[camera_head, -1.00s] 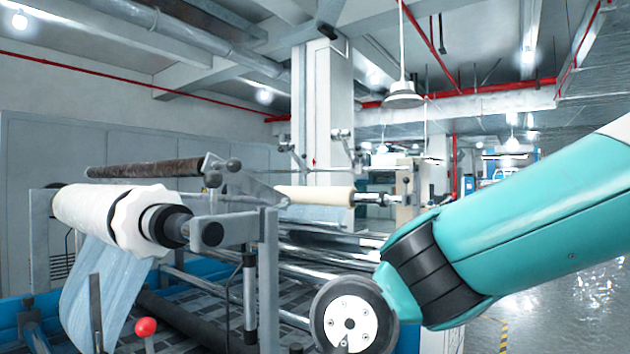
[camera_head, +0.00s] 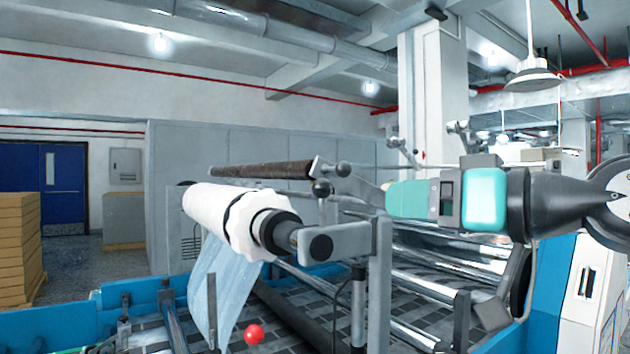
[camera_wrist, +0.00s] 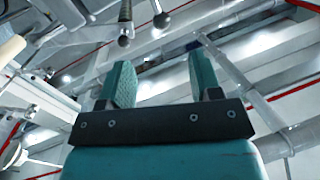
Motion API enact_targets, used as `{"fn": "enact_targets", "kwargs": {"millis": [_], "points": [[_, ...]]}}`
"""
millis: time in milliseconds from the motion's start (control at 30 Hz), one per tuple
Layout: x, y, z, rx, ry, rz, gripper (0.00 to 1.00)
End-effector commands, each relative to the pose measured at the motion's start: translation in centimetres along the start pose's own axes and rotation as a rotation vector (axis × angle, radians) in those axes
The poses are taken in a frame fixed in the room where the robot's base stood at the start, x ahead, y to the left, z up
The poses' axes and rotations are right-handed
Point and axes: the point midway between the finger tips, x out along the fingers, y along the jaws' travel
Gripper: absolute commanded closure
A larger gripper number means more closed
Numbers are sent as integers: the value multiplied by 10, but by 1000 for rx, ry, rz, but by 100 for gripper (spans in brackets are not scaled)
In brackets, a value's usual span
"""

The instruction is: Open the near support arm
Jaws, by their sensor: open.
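The near support arm (camera_head: 348,240) is a grey bracket on an upright post at the near end of the white roll (camera_head: 225,215). The roll's dark core end meets it. Above it are a dark ball knob (camera_head: 320,187) and a second ball at the end of the dark roller. In the wrist view, two dark ball-ended levers (camera_wrist: 125,40) show beyond the fingertips, at top centre. My gripper (camera_wrist: 160,72) is open, its two teal fingers apart with nothing between them. In the head view my teal gripper body points left towards the knobs, with a gap between.
A dark roller (camera_head: 262,171) lies behind the white roll. A red ball knob (camera_head: 253,333) stands low in front. Shiny rollers (camera_head: 440,280) lie below my arm. A blue machine frame (camera_head: 85,318) borders the left. Stacked boxes (camera_head: 20,240) stand at far left.

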Motion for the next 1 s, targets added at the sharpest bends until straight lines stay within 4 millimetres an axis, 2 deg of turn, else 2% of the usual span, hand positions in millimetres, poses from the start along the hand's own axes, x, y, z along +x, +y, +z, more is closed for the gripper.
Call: {"fn": "enact_targets", "kwargs": {"millis": [33,100,400,467,800,1000], "points": [[0,1,-8,-6,30,1,42],[2,2,-11,-10,51,-1,42],[29,1,-7,-11,53,-5,42],[42,0,-18,-4,47,-6,42],[116,-1,-23,-6,47,-3,42],[152,0,-23,-6,47,-1,42]]}}
